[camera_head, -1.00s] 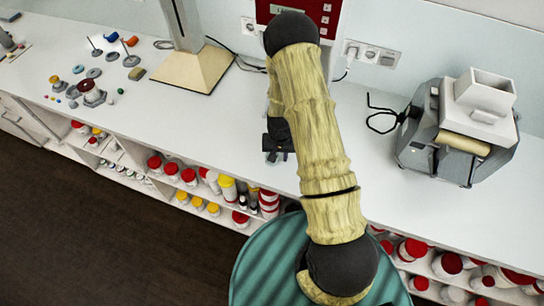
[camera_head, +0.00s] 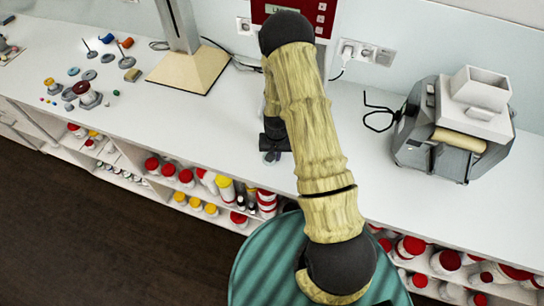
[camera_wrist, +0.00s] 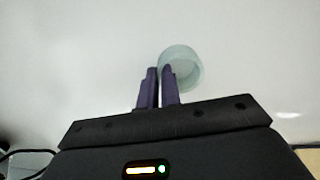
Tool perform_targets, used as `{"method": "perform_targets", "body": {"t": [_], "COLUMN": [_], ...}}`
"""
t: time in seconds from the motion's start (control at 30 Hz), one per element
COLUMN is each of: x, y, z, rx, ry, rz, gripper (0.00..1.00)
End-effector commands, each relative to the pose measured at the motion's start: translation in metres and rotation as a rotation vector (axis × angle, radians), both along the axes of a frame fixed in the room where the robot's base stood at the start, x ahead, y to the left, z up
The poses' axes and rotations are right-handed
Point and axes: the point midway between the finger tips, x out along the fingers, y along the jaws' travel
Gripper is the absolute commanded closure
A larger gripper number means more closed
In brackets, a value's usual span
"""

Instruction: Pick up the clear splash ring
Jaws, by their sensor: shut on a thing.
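The clear splash ring (camera_wrist: 186,62) shows in the wrist view as a pale, see-through blue-green ring. My gripper (camera_wrist: 160,72) has its two dark purple fingers close together at the ring's left side, shut on its wall. The right finger overlaps the ring and hides part of it. Whether the ring is clear of the white bench top I cannot tell. In the head view my gripper (camera_head: 273,157) is low over the front part of the bench, partly behind my arm, and the ring cannot be made out there.
The white bench (camera_head: 215,120) is clear around my gripper. A grey mill with a white hopper (camera_head: 455,130) stands at the right. A stand with a beige base (camera_head: 188,75) and several small parts are at the left. Shelves of jars (camera_head: 200,190) run below the bench's front edge.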

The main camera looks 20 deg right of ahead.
Motion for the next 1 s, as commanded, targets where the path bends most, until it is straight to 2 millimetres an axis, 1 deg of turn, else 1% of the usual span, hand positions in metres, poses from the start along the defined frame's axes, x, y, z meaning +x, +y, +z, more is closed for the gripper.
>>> {"method": "perform_targets", "body": {"t": [0.17, 0.27, 0.37, 0.7, 0.83, 1.0], "x": [0.000, 0.001, 0.001, 0.001, 0.000, 0.000], "y": [0.000, 0.000, 0.000, 0.000, 0.000, 0.000], "z": [0.006, 0.014, 0.026, 0.080, 0.094, 0.100], "rx": [0.000, 0.000, 0.000, -0.001, -0.001, 0.000], "ry": [-0.001, -0.004, -0.003, -0.005, -0.002, 0.000], "rz": [0.000, 0.001, 0.001, 0.000, 0.000, 0.000], "gripper": [1.00, 1.00, 1.00, 1.00, 1.00, 1.00]}}
